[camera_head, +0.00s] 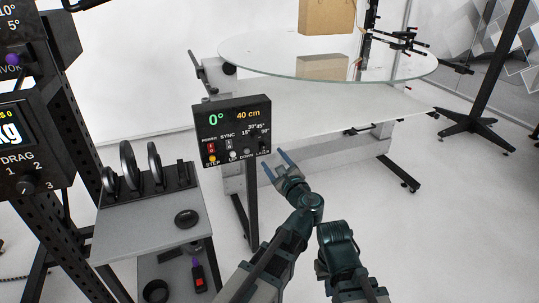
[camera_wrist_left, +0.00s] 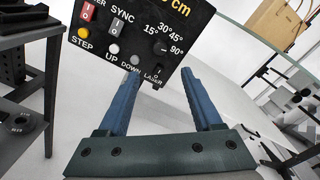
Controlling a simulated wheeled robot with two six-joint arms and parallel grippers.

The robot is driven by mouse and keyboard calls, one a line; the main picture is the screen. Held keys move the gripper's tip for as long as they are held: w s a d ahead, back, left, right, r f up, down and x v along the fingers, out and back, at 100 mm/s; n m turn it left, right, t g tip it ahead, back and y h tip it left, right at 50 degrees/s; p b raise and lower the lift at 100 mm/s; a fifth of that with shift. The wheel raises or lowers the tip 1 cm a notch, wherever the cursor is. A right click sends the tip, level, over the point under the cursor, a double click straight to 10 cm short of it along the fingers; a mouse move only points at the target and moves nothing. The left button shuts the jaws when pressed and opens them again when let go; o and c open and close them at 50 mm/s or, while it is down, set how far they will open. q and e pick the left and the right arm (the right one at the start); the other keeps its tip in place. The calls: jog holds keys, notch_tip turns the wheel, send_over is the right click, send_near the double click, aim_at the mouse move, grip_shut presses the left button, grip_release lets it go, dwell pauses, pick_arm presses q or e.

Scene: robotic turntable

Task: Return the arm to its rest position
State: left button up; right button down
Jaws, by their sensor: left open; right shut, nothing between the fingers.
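My left gripper (camera_head: 277,164) is open and empty in the head view. Its blue fingers point up and left, just below the lower right corner of the control panel (camera_head: 233,131).
A glass turntable (camera_head: 255,58) with a cardboard box (camera_head: 327,15) stands behind the panel over a white table (camera_head: 300,110). A grey cart (camera_head: 145,225) with weight plates stands at left, beside a black rack (camera_head: 95,150).

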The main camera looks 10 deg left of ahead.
pick_arm(q)
jog(key=shift+s+d, duration=0.2)
jog(key=shift+s, duration=0.05)
jog(key=s+a+f+n+g+h, duration=0.2)
jog(key=s+a+f+n+g, duration=0.3)
jog(key=f+n, duration=0.35)
jog(key=s+a+f+n+g+h, duration=0.2)
jog(key=s+a+f+n+g, duration=0.1)
jog(key=s+f+n+g, duration=0.5)
jog(key=s+d+f+n+g+h, duration=0.1)
jog(key=s+d+f+h, duration=0.1)
jog(key=s+d, duration=0.5)
jog(key=s+d+f+g+h, duration=0.1)
jog(key=s+d+f+h, duration=0.3)
jog(key=d, duration=0.6)
notch_tip(320, 180, up, 31)
jog(key=y+p, duration=0.1)
jog(key=p, duration=2.8)
jog(key=shift+s+a+f, duration=0.2)
jog(key=shift+s, duration=0.2)
